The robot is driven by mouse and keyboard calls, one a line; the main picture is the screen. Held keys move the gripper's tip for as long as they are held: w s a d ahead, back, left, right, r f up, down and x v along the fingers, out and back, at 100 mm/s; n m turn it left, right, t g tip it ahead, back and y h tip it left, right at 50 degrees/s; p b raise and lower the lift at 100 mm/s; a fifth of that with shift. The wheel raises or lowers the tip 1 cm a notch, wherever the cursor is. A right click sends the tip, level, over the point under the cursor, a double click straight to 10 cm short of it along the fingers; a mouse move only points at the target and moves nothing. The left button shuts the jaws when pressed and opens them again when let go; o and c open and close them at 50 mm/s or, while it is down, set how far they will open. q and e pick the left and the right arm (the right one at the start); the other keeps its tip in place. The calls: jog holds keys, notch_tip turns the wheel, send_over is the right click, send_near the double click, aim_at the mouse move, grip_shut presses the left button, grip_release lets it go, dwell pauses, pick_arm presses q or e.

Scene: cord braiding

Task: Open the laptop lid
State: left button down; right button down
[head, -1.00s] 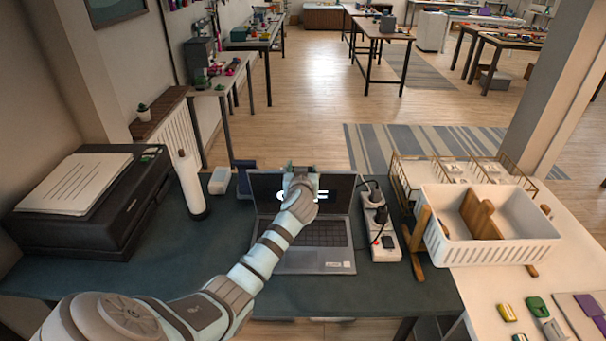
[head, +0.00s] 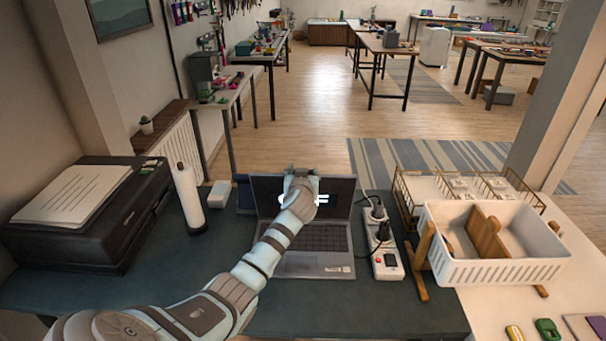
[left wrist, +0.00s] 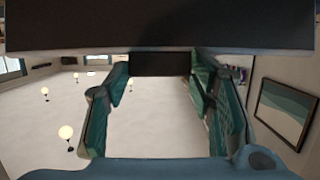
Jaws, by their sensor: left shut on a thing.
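The laptop (head: 318,262) is on the dark table, with its keyboard facing up. Its dark-screened lid (head: 343,190) stands raised behind the keyboard. My left arm reaches across the laptop's left side. My left gripper (head: 302,171) is at the lid's upper edge, shut on the lid; the wrist partly covers the screen and hides the contact. In the left wrist view, the fingers of my left gripper (left wrist: 160,76) stand on either side of a dark piece, with a broad dark surface above. My right gripper is not in view.
A power strip (head: 383,246) with plugs lies close to the laptop's right. A paper roll (head: 189,200) and a black printer (head: 85,232) stand at left. A white slotted bin (head: 505,270) on a wooden stand is at right.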

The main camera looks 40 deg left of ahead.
pick_arm(q)
jog(key=shift+r, duration=0.1)
dwell(0.5)
jog(key=c, duration=0.7)
grip_release()
jog(key=shift+d, duration=0.1)
jog(key=shift+s, duration=0.15)
jog(key=v, duration=1.2)
jog(key=shift+r, duration=0.1)
